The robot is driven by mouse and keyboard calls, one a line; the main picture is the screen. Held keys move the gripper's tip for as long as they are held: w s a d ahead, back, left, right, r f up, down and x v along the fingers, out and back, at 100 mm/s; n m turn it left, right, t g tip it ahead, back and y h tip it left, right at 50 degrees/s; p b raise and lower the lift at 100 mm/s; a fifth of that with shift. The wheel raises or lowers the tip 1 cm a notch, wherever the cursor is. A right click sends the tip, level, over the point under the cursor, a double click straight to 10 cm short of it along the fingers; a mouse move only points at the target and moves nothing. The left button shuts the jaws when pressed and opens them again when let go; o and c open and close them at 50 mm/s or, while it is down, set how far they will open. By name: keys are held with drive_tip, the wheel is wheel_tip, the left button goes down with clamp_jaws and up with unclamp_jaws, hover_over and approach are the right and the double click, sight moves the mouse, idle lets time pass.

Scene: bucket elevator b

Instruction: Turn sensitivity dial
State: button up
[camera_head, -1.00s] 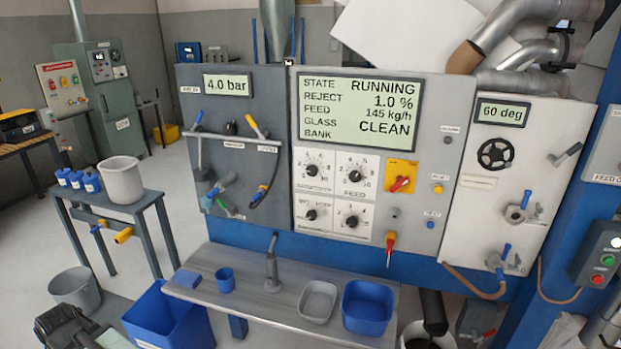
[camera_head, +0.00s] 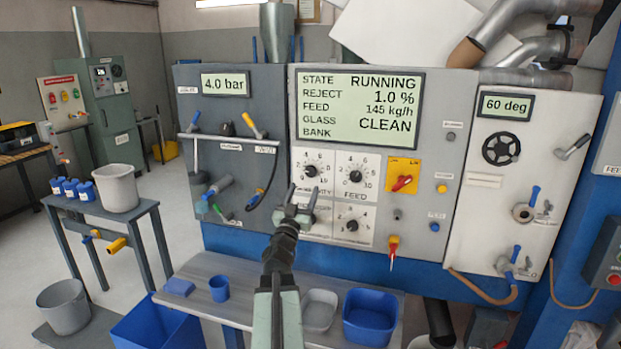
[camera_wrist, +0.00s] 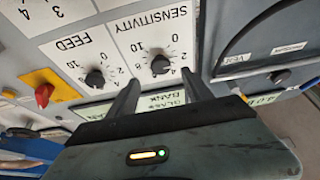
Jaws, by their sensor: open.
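The sensitivity dial (camera_head: 311,171) is a black knob on a white numbered plate, upper left in the group of dials below the display. My gripper (camera_head: 303,193) is open and empty, just below this dial in the head view; it covers part of the dial's label and the dial below. In the wrist view the panel appears turned over. There the sensitivity dial (camera_wrist: 160,65) lies just beyond the gap between my two fingertips (camera_wrist: 160,78), and its label is readable. Contact with the knob cannot be made out.
The feed dial (camera_head: 355,176) sits close on the right, with another dial (camera_head: 352,225) below it. A red switch on a yellow plate (camera_head: 402,183) is further right. Valve handles (camera_head: 253,126) are on the left panel. A bench (camera_head: 197,295) with blue containers stands below.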

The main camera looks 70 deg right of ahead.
sight(310, 174)
drive_tip(key=p+x, duration=0.3)
drive_tip(key=x, duration=0.4)
drive_tip(key=shift+w+d, duration=0.15)
drive_tip(key=shift+d, duration=0.25)
